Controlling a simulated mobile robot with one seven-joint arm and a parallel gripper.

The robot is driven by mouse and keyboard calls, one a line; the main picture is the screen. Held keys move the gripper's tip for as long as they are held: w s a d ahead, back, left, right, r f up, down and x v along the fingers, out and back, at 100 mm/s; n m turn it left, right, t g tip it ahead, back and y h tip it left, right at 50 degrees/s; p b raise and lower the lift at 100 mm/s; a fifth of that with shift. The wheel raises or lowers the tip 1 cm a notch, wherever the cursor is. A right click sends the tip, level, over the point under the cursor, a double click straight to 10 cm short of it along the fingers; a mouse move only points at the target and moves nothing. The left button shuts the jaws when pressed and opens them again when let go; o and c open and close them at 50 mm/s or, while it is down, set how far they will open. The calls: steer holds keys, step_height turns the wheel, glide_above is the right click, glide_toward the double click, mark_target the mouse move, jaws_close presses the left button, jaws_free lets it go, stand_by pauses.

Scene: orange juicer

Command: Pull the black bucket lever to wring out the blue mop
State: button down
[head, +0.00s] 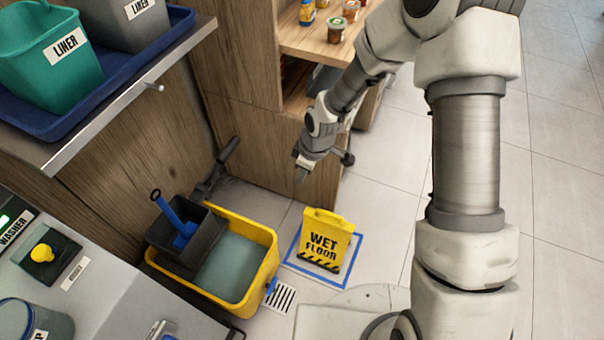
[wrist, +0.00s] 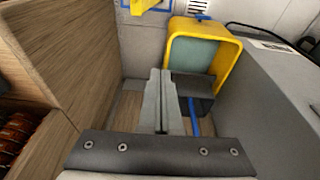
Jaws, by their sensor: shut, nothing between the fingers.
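The yellow bucket (head: 262,262) stands on the floor with grey water in it, and it also shows in the wrist view (wrist: 232,50). A black wringer (head: 158,238) sits at its left end. The blue mop (head: 172,213) stands tilted in the wringer, its handle ending in a dark ring; the wrist view shows a blue part of it (wrist: 194,116). The black lever (head: 212,178) rises from the wringer towards the wooden cabinet. My gripper (head: 301,177) is shut and empty, right of the lever and apart from it. In the wrist view my gripper (wrist: 160,73) hides the lever.
A yellow wet-floor sign (head: 324,240) stands inside a blue floor outline, right of the bucket. A floor drain (head: 280,297) is beside it. The wooden cabinet (head: 262,150) stands behind the lever. A metal shelf (head: 130,88) overhangs at left, above the grey washer (head: 95,290).

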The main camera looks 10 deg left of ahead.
steer(key=s+d+r+m+t+h, duration=0.1)
steer(key=d+r+m, duration=0.1)
steer(key=d+r, duration=0.35)
steer(key=d+r+m+t, duration=0.1)
steer(key=d+r+m, duration=0.15)
steer(key=r, duration=0.65)
steer(key=s+d+r+m+t+h, duration=0.1)
steer(key=d+r+m, duration=0.1)
steer(key=d+r, duration=0.4)
steer(key=s+d+r+m+t, duration=0.1)
steer(key=s+d+r+m, duration=0.2)
steer(key=s+r, duration=0.3)
steer(key=s+d+r+m, duration=0.3)
steer(key=s+r+m, duration=0.2)
steer(key=s+r, duration=0.2)
steer(key=s, duration=0.2)
steer(key=shift+s+d+t, duration=0.3)
steer(key=shift+d+t, duration=0.05)
steer(key=shift+t, duration=0.05)
steer(key=shift+a, duration=0.2)
